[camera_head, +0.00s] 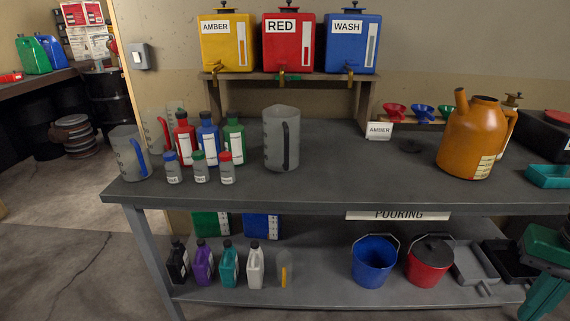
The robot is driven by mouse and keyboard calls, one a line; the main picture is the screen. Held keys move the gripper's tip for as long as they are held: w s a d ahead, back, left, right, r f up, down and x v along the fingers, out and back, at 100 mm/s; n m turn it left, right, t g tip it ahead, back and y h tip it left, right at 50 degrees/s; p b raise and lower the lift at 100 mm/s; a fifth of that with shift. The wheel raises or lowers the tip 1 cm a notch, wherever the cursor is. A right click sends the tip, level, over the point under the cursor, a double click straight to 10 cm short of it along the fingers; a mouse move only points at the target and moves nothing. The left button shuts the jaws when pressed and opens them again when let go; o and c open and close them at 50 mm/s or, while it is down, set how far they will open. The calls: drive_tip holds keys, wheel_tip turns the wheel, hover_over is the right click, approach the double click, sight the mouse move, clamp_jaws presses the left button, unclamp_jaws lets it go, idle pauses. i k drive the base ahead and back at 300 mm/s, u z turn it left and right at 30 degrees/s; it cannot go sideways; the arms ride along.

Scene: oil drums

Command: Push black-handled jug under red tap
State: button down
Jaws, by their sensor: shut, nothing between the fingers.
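The black-handled jug (273,140) is a tall grey translucent jug standing upright on the grey workbench (330,190). Its black handle (287,145) faces forward and slightly right. The red tank (272,50), labelled RED, stands on a raised shelf between the yellow AMBER tank and the blue WASH tank. The jug stands below the tap in the picture, but looks nearer the front than the tap. No gripper fingers show in this view.
Red, blue and green bottles (233,140) and small capped bottles stand left of the jug. A blue-handled jug (130,155) is farther left. An orange can (470,140) and an AMBER card (379,131) are to the right. Bench right of the jug is mostly clear.

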sight(280, 124)
drive_tip(key=k, duration=0.35)
drive_tip(key=u, duration=0.35)
drive_tip(key=i, duration=1.35)
drive_tip(key=z, duration=0.3)
